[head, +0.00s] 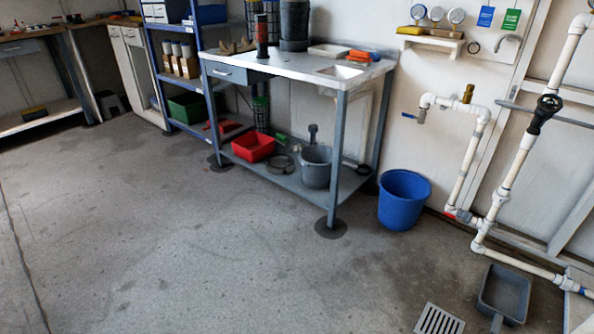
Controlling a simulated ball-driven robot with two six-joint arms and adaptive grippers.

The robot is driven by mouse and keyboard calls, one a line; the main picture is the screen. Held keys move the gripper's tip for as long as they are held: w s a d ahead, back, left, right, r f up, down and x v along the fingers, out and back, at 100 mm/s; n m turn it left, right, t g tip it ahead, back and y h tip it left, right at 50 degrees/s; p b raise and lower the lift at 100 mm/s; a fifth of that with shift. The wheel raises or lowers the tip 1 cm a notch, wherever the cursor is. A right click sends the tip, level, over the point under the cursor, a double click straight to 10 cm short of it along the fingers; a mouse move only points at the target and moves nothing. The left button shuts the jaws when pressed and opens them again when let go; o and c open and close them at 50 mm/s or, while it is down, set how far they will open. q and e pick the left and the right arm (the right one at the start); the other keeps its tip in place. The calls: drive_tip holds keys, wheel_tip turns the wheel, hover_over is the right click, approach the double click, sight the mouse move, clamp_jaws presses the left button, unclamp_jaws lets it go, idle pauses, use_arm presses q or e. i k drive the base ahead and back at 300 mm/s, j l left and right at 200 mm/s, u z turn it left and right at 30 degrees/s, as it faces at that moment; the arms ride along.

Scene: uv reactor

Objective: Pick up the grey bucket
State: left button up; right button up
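The grey bucket (316,168) stands upright on the lower shelf of the workbench (290,186) in the head view. It is behind the bench's front right leg, which passes close to its right side. A dark handle-like thing shows above its rim. A red bin (253,147) and a grey coiled ring sit on the same shelf to its left. Neither of my grippers is in view.
A blue bucket (404,200) stands on the floor right of the bench. White pipes (468,150) with valves run along the right wall. A grey tray (503,294) and a floor grate (439,320) lie at lower right. The floor in front of the bench is clear.

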sight(317, 161)
drive_tip(key=i+j+z, duration=0.35)
drive_tip(key=i+j, duration=0.8)
drive_tip(key=i, duration=0.15)
drive_tip(key=i+j, duration=0.65)
drive_tip(key=i, duration=0.15)
drive_tip(key=i+j, duration=0.6)
drive_tip(key=i, duration=0.15)
drive_tip(key=j+u, duration=0.05)
